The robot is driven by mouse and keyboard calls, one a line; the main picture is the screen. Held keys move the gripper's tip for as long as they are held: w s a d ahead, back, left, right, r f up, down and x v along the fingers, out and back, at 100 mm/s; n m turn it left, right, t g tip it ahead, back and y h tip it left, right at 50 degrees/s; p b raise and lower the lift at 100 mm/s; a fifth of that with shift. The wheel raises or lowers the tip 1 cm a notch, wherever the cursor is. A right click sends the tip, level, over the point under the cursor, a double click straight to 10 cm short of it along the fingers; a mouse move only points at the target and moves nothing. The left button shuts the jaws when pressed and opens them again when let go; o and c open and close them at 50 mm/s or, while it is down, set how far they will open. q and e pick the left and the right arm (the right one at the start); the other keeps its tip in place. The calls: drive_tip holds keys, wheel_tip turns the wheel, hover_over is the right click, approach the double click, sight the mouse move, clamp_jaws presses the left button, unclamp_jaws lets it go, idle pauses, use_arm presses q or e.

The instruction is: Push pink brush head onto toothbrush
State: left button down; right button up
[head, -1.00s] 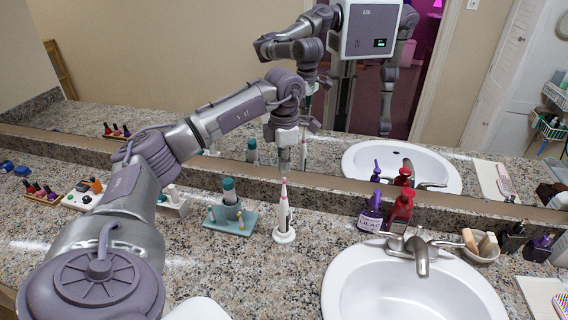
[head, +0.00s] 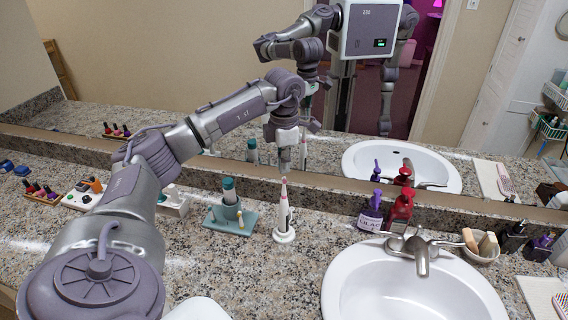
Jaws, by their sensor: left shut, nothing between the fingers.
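The toothbrush (head: 284,212) stands upright on a white base on the granite counter, left of the sink. A small pink tip, the pink brush head (head: 284,181), shows at its top. Whether it is fully seated cannot be told at this size. My left gripper (head: 284,170) points straight down just above the brush head, its fingers shut with nothing between them. Whether the fingertips touch the pink tip cannot be told. My right gripper is not seen directly.
A teal tray with a cup (head: 230,216) stands left of the toothbrush. A purple bottle (head: 371,212) and a red bottle (head: 401,210) stand to the right, behind the sink (head: 345,290). The mirror behind reflects my arm and body.

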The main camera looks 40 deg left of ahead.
sight(284, 177)
use_arm(q)
drive_tip(key=shift+f+b, duration=0.6)
drive_tip(key=shift+f, duration=0.5)
idle(0.3)
drive_tip(key=shift+r, duration=0.1)
drive_tip(key=shift+r+p, duration=3.05)
drive_tip(key=shift+r, duration=0.45)
drive_tip(key=shift+f, duration=0.1)
